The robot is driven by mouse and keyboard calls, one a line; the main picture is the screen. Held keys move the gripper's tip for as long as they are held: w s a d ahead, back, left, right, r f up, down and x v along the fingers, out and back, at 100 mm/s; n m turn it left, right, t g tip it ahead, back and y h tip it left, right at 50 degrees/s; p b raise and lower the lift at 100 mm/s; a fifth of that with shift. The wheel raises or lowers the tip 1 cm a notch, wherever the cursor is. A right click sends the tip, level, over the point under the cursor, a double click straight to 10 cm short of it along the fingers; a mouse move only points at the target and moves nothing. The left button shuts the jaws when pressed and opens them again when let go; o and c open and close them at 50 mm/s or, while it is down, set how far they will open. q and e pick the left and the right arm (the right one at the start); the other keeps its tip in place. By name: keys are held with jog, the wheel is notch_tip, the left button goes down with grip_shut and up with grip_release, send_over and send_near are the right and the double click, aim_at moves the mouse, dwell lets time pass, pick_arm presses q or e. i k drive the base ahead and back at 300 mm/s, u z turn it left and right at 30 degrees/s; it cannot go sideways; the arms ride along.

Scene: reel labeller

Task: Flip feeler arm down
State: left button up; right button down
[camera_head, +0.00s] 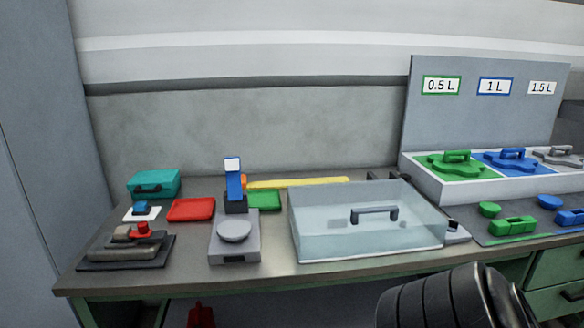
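No part is clearly recognisable as the feeler arm. A long yellow bar (300,183) lies roughly level at the back of the bench, its left end at a small orange part (244,182). Beside that end, a blue upright (234,186) with a pale top stands behind a grey device with a round dish (234,232). I cannot tell whether the bar joins the upright. Neither gripper is in view. A dark ribbed part, probably my own arm, shows at the lower right.
A clear box with a dark handle (374,213) fills the bench middle. Red (191,210) and green trays, a teal case (153,184) and a dark-based device (124,251) stand left. Green (450,163) and blue (510,160) handled lids sit right. The front bench strip is clear.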

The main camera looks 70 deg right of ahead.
aim_at(232, 163)
jog(key=k, duration=0.2)
jog(key=z, duration=1.05)
